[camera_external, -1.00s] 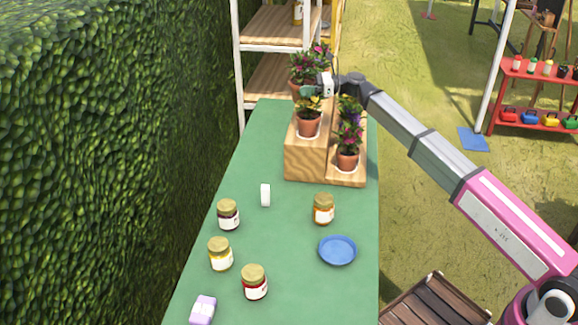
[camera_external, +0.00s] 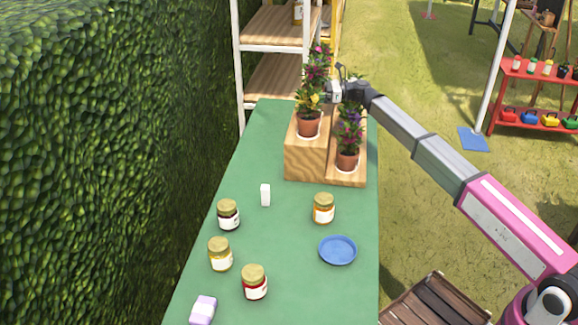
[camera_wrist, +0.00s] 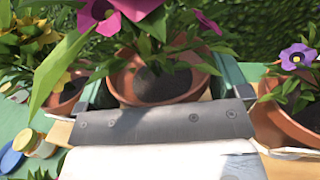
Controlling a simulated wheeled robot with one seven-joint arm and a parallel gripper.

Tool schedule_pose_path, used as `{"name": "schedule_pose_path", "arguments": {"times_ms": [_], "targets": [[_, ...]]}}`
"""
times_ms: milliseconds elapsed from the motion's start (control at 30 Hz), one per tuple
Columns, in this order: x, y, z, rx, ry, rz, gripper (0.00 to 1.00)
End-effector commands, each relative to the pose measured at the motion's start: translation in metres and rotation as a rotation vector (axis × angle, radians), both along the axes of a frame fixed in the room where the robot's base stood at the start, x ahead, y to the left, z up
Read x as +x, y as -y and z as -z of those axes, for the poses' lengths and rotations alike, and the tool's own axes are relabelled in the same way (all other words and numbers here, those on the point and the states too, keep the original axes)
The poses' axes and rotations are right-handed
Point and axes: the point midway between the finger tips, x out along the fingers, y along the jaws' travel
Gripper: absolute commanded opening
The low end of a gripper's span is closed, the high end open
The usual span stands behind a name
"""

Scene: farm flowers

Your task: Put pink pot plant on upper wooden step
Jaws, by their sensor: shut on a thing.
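My gripper (camera_external: 333,93) is shut on the pink pot plant, over the far part of the wooden steps. In the wrist view, the plant's terracotta pot (camera_wrist: 165,84) sits between the dark fingers (camera_wrist: 160,98). Its pink flowers (camera_external: 318,50) show in the external view, but its pot is hidden behind the yellow pot plant (camera_external: 309,122). The yellow plant stands on the upper wooden step (camera_external: 305,162). I cannot tell whether the held pot touches that step. The lower wooden step (camera_external: 345,180) is to the right.
A potted plant (camera_external: 347,158) stands on the lower step. A purple-flowered plant (camera_wrist: 297,56) is close on the right in the wrist view. Several jars, including an amber one (camera_external: 323,210), and a blue plate (camera_external: 337,250) are on the green table (camera_external: 290,220).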

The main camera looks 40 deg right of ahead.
Motion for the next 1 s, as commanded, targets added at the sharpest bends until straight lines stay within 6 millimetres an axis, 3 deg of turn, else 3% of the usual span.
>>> {"name": "schedule_pose_path", "arguments": {"times_ms": [233,600,633,1000], "targets": [[0.0,0.0,0.03,0.001,0.0,0.0,0.56],[0.0,0.0,0.034,0.001,0.001,0.0,0.56],[0.0,0.0,0.034,0.0,0.0,0.0,1.0],[-0.005,0.006,0.031,0.0,0.0,0.001,1.0]]}}
